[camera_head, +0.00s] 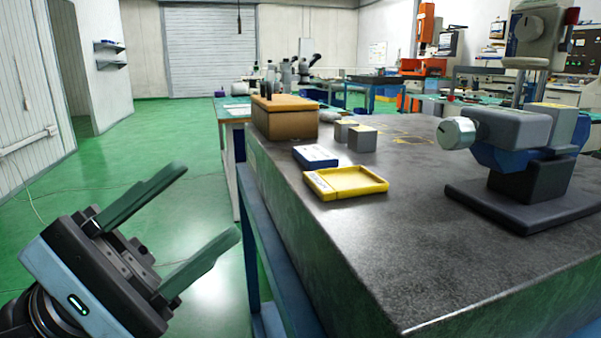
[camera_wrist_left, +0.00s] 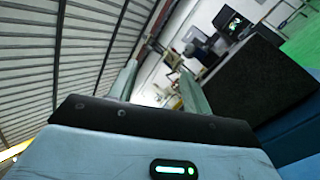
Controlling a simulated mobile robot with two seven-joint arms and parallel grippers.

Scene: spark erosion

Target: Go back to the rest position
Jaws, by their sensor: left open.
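My left gripper (camera_head: 212,218) is at the lower left of the head view, with its two green fingers spread apart and nothing between them. It is in free air over the green floor, to the left of the dark stone table (camera_head: 420,250) and apart from it. In the left wrist view, the open fingers (camera_wrist_left: 158,88) point toward the ceiling and far wall. My right gripper does not show in either view.
On the stone table are a yellow tray (camera_head: 345,182), a blue and white box (camera_head: 316,156), two grey blocks (camera_head: 362,138), a brown box (camera_head: 285,118) and a grey vise-like device (camera_head: 525,170). Its blue frame (camera_head: 262,245) stands near my left gripper. Green floor (camera_head: 150,130) is free at left.

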